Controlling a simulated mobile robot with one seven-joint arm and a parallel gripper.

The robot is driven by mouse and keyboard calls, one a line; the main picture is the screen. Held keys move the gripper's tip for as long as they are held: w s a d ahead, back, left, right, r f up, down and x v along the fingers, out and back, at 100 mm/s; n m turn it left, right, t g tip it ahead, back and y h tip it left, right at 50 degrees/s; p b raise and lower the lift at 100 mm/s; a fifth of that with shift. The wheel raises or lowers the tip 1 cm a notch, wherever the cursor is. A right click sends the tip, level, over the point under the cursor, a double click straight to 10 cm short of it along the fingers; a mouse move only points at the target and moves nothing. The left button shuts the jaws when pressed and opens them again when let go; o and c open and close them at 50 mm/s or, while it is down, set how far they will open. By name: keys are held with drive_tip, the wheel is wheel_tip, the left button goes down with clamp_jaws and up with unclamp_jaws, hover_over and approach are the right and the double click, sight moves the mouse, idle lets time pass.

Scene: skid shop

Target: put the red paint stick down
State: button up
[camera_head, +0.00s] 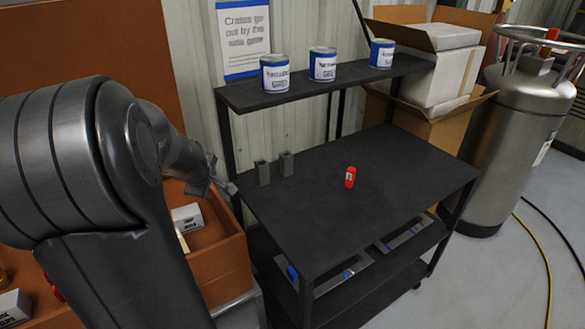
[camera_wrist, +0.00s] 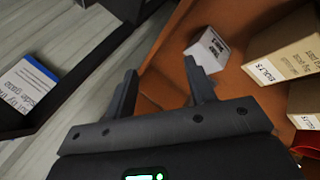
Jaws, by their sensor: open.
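My gripper (camera_head: 222,175) is at the cart's left edge, well apart from the stick. In the wrist view my gripper (camera_wrist: 160,67) is open, with nothing between its fingers, and points toward a brown crate (camera_wrist: 165,88). The stick does not show in the wrist view.
Two small grey blocks (camera_head: 275,168) stand at the cart top's back left. Paint cans (camera_head: 323,65) line the raised shelf (camera_head: 300,92). The brown crate (camera_head: 228,262) holds boxes. A metal cylinder (camera_head: 515,125) and cardboard boxes (camera_head: 440,75) stand at right. The cart top's front is clear.

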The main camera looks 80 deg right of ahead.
drive_tip(key=s+d+n+g+h, duration=0.2)
drive_tip(key=s+d+g, duration=0.1)
drive_tip(key=s+d, duration=0.55)
drive_tip(key=s+d+n+g+h, duration=0.1)
drive_tip(key=s+d+g+h, duration=0.1)
drive_tip(key=s+d, duration=0.65)
drive_tip(key=s+d+r+n+g+h, duration=0.25)
drive_tip(key=s+r+n, duration=0.25)
drive_tip(key=s+r, duration=0.3)
drive_tip(key=s+d+r+n+g+h, duration=0.1)
drive_tip(key=s+r+n+g+h, duration=0.15)
drive_tip(key=s+r+n, duration=0.55)
drive_tip(key=m, duration=0.3)
approach(353, 172)
drive_tip(key=d+f, duration=0.2)
drive_tip(key=shift+s+d+f+t, duration=0.1)
drive_tip(key=shift+d+f+t, duration=0.15)
drive_tip(key=shift+d+t, duration=0.15)
drive_tip(key=shift+s+d+f, duration=0.15)
drive_tip(key=shift+s+d, duration=0.05)
drive_tip(key=shift+d, duration=0.05)
drive_tip(key=x, duration=1)
drive_tip(key=shift+r, duration=0.25)
drive_tip(key=shift+c, duration=0.2)
